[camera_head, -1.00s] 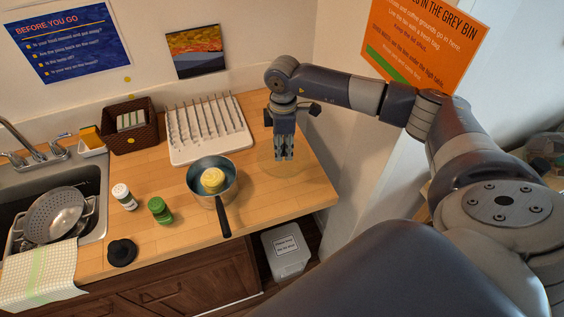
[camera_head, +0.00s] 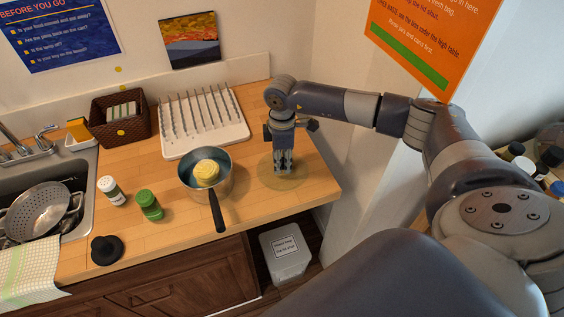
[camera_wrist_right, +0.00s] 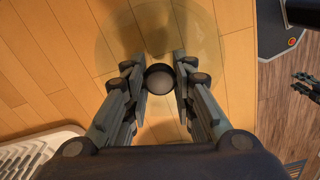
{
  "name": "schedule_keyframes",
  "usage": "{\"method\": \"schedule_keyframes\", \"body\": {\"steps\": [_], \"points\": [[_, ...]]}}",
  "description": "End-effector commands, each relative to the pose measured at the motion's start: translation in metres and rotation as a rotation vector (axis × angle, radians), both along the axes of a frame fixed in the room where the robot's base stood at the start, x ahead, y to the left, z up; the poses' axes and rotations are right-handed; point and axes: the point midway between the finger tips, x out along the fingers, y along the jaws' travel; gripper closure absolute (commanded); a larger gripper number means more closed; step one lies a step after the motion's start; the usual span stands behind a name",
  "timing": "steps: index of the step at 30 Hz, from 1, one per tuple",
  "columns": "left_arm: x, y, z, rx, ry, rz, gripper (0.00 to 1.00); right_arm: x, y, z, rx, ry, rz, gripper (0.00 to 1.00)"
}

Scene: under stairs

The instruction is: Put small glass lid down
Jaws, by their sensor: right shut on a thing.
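The small glass lid (camera_head: 290,182) is a clear, faintly tinted disc low over the wooden counter, right of the saucepan. In the right wrist view the lid (camera_wrist_right: 120,32) is nearly see-through, with a dark round knob (camera_wrist_right: 160,78) at its middle. My right gripper (camera_head: 282,168) points down and is shut on the knob; in the wrist view its fingers (camera_wrist_right: 160,85) stand on both sides of it. I cannot tell whether the lid's rim touches the counter.
A saucepan (camera_head: 188,188) holding something yellow stands left of the lid, its handle toward the front. A white drying rack (camera_head: 215,140) lies behind. Two small jars stand further left. The counter's right edge is close by.

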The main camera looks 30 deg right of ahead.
Motion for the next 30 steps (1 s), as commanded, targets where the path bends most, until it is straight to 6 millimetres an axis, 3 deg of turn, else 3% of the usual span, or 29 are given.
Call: {"method": "schedule_keyframes", "body": {"steps": [6,7,9,20,26,30], "points": [[0.001,-0.001,-0.002,-0.001,-0.002,0.001,0.60,0.000,0.000,-0.004,0.001,0.000,0.000,1.00],[0.001,-0.001,-0.002,-0.001,-0.002,0.001,0.60,0.000,0.000,-0.003,0.001,0.000,0.000,0.71],[0.001,-0.001,-0.001,-0.001,-0.002,0.001,0.60,0.000,0.000,-0.002,0.000,0.000,0.000,0.56],[0.002,-0.001,0.000,-0.001,-0.003,0.002,0.60,0.000,0.000,-0.001,0.000,0.000,0.000,0.56],[0.002,-0.001,0.016,-0.001,-0.003,0.003,0.60,0.001,0.000,0.020,0.001,-0.003,0.000,0.56],[0.002,-0.001,0.036,-0.001,-0.003,0.003,0.60,0.000,0.000,0.045,0.000,-0.001,0.001,0.56]]}}
